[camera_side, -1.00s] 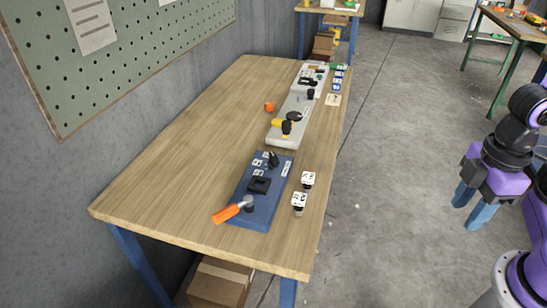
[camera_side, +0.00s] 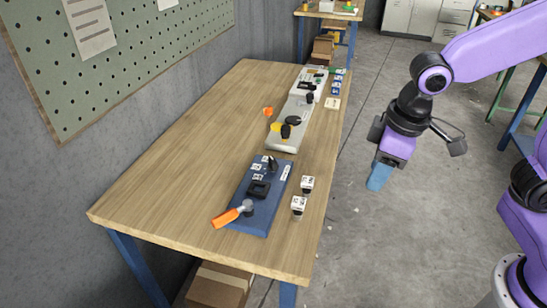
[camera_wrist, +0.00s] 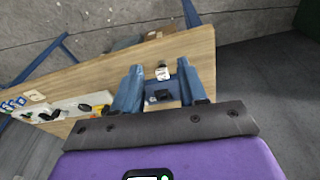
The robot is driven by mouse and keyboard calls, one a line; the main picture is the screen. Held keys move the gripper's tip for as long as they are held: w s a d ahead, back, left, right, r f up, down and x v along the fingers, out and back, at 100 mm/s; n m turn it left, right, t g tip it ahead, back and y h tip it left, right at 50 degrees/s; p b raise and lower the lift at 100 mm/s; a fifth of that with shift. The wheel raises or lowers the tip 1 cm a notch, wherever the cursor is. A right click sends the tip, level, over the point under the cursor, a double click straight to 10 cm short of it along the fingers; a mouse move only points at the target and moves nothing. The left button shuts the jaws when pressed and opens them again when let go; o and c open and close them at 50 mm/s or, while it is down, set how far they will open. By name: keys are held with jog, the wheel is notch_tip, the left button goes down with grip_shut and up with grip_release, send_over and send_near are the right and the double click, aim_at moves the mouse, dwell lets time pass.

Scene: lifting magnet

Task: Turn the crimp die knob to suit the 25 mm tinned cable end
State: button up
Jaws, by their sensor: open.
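The blue crimp station (camera_side: 262,218) lies at the near end of the table. A black knob (camera_side: 271,164) sits at its far end beside small white labels (camera_side: 257,167), too small to read. A black die block (camera_side: 259,189) is in its middle and an orange-handled lever (camera_side: 226,218) at its near end. Two white-tagged cable ends (camera_side: 299,204) (camera_side: 307,184) stand right of the station; their marks are unclear. My gripper (camera_side: 378,178) is open and empty, right of the table edge and apart from everything. In the wrist view, the die block (camera_wrist: 160,95) shows between the fingers.
A grey station (camera_side: 283,143) with yellow and black parts and a pale box (camera_side: 309,83) stand farther along the table (camera_side: 190,165). A small orange item (camera_side: 268,111) lies beside them. The table's left half is clear. A pegboard wall (camera_side: 120,50) rises behind.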

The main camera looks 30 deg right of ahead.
jog(key=w+a+m+t, duration=0.1)
jog(key=w+a+m, duration=0.35)
jog(key=w, duration=0.75)
jog(key=m+t, duration=0.2)
jog(key=m, duration=0.2)
send_near(273, 159)
jog(key=shift+h, duration=0.4)
jog(key=x, duration=0.5)
jog(key=a+x, duration=0.1)
jog(key=x, duration=0.2)
jog(key=shift+w+d+f, duration=0.1)
jog(key=shift+f, duration=0.15)
grip_shut()
